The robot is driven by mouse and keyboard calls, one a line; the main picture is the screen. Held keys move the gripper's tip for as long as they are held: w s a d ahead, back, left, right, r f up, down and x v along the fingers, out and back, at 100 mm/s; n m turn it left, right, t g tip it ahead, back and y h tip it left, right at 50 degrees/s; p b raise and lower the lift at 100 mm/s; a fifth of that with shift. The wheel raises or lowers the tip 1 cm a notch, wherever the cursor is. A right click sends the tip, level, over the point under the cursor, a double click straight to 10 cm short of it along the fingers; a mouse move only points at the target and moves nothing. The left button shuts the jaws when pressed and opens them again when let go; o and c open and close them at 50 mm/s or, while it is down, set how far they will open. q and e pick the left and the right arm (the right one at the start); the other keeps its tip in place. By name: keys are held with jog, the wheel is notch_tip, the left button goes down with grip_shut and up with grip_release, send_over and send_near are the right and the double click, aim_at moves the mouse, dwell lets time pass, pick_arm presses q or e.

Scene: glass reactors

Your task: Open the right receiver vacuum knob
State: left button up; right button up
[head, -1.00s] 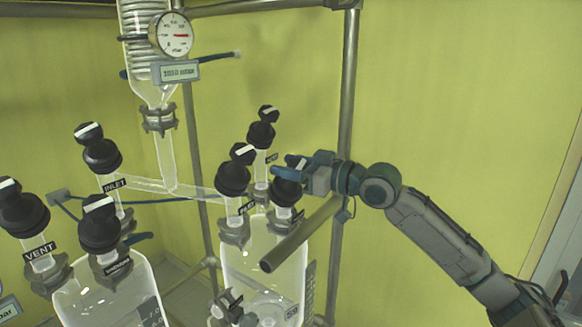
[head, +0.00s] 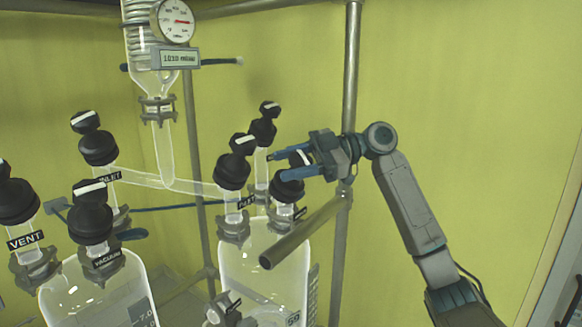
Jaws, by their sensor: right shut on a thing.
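The right receiver (head: 262,262) is a clear glass vessel with several black knobs on its necks. The knob at its right neck (head: 287,188) has a label that is partly hidden and too small to read. My right gripper (head: 287,164) reaches in from the right, and its blue fingers are shut on the top handle of this knob. The fingers hide most of the handle; a bit of its white mark shows between them. Another knob (head: 232,172) stands close on the left and one (head: 263,130) behind. My left gripper is not in view.
A metal bar (head: 298,235) slants just below the gripped knob, and a vertical frame post (head: 350,80) stands behind my gripper. The left receiver (head: 85,295) with its knobs is at lower left. A pressure gauge (head: 175,20) hangs above. The right side is open.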

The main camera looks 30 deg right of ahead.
jog(key=shift+s+f+n+g, duration=0.1)
jog(key=shift+s+n+g, duration=0.1)
jog(key=shift+n+g, duration=1.3)
jog(key=shift+f, duration=0.1)
jog(key=o, duration=1)
